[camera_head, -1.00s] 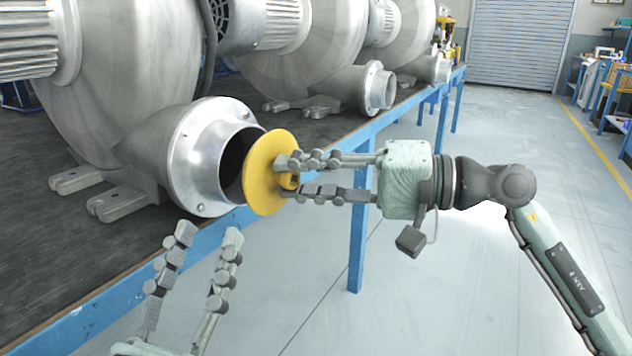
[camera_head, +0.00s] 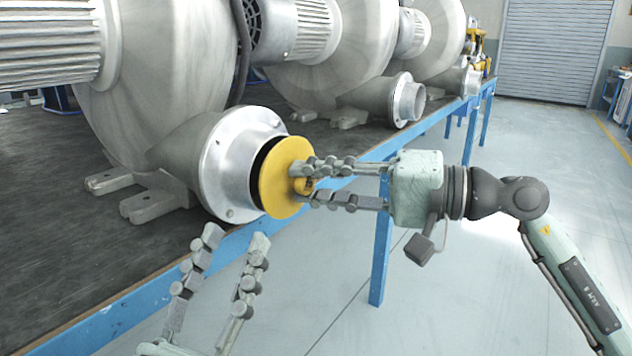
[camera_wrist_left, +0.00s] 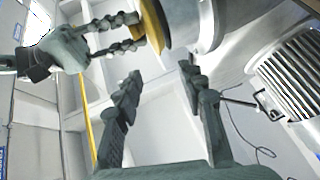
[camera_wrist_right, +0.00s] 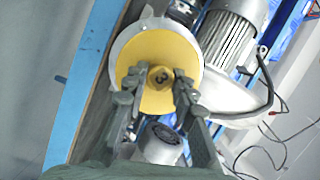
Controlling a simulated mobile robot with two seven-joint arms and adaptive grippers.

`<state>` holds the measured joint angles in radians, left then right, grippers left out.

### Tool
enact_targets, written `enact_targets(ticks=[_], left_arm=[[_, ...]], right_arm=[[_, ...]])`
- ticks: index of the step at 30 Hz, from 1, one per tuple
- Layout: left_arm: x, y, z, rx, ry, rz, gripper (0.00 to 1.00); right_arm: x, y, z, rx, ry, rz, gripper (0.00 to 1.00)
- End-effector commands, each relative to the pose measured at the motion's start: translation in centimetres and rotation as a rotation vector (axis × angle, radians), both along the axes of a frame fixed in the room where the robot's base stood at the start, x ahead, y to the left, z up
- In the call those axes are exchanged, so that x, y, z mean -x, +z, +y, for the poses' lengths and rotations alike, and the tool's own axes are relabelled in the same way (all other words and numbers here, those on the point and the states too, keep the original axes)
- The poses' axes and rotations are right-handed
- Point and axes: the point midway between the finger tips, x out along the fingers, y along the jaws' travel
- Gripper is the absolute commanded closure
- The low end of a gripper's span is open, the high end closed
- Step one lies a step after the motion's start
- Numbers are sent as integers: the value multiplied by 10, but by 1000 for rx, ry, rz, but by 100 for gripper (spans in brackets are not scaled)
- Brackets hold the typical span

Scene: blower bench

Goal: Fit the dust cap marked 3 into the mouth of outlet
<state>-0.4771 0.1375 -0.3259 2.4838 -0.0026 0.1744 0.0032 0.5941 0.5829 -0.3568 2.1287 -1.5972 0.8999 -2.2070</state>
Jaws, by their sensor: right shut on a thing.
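The yellow round dust cap (camera_head: 280,190) stands on edge at the mouth of the nearest metal outlet (camera_head: 222,165). A dark crescent of the opening shows past its left edge in the head view, and I cannot tell whether the cap touches the rim. My right gripper (camera_head: 303,184) is shut on the cap's central knob. In the left wrist view the cap (camera_wrist_left: 151,25) shows edge-on. My left gripper (camera_head: 235,240) is open and empty, below and left of the cap.
The nearest outlet belongs to a large grey blower (camera_head: 150,70) on a dark bench with a blue edge (camera_head: 125,318). Further blowers with open outlets (camera_head: 407,100) stand behind along the bench. The floor (camera_head: 480,290) right of the bench is clear.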

Motion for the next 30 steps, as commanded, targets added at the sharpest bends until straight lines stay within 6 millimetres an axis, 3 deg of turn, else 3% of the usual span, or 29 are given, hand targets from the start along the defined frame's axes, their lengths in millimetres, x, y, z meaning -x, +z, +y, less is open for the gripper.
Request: enact_targets(ticks=[30], left_arm=[[1, -7, 0, 0, -1, 2, 60]], right_arm=[[-7, 0, 10, -1, 0, 0, 100]])
